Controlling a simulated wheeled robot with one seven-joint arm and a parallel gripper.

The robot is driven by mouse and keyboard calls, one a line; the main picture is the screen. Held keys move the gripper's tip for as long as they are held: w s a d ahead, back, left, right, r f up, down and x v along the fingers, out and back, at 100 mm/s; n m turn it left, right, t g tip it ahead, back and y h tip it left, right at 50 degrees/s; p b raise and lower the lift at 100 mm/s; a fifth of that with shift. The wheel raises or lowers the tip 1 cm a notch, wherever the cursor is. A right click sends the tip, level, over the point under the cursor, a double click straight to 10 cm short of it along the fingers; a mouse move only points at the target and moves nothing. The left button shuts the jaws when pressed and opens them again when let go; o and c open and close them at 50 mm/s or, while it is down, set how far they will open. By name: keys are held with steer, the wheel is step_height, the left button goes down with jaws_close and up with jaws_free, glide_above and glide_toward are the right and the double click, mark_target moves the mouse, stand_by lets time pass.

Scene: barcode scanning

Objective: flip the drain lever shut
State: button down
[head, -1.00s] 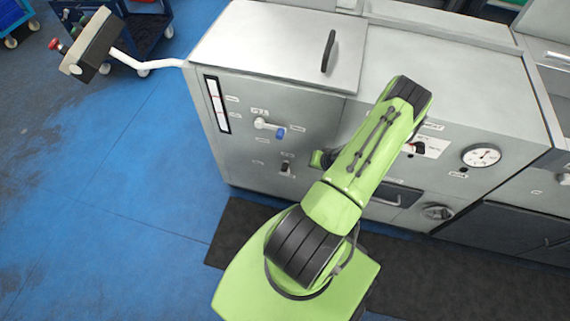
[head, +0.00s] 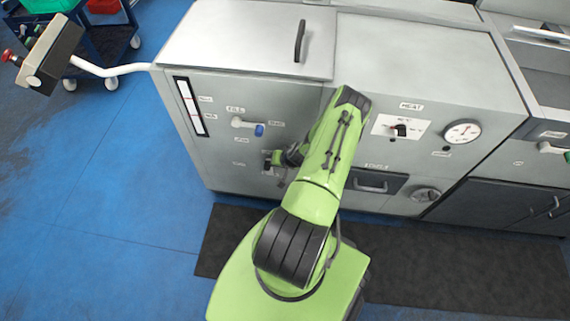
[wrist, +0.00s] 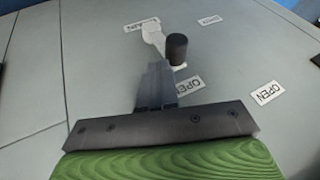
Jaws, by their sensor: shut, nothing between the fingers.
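The drain lever (head: 267,163) is low on the front of the grey machine, below the fill lever. In the wrist view the drain lever has a pale arm (wrist: 153,36) and a black cylindrical grip (wrist: 176,48). A label marked OPEN (wrist: 187,84) is on the panel close to the grip. My gripper (wrist: 155,72) is shut and empty, its fingertips close beside the black grip. I cannot tell whether they touch. In the head view my gripper (head: 281,158) is just right of the lever and partly hidden by my arm.
The white fill lever with a blue end (head: 246,125) is above the drain lever. A heat knob (head: 400,130), a gauge (head: 462,132) and a drawer (head: 375,184) are to the right. A dark mat (head: 440,262) lies on the blue floor.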

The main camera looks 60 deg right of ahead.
steer(key=shift+w+a+f, duration=0.1)
steer(key=shift+w+a, duration=0.05)
steer(key=shift+w, duration=0.2)
steer(key=shift+w+a+g+p, duration=0.15)
steer(key=shift+w+g+p, duration=0.15)
steer(key=shift+w+g, duration=0.1)
steer(key=shift+w+a+r+g, duration=0.15)
steer(key=shift+w+r+g, duration=0.1)
steer(key=shift+g, duration=0.05)
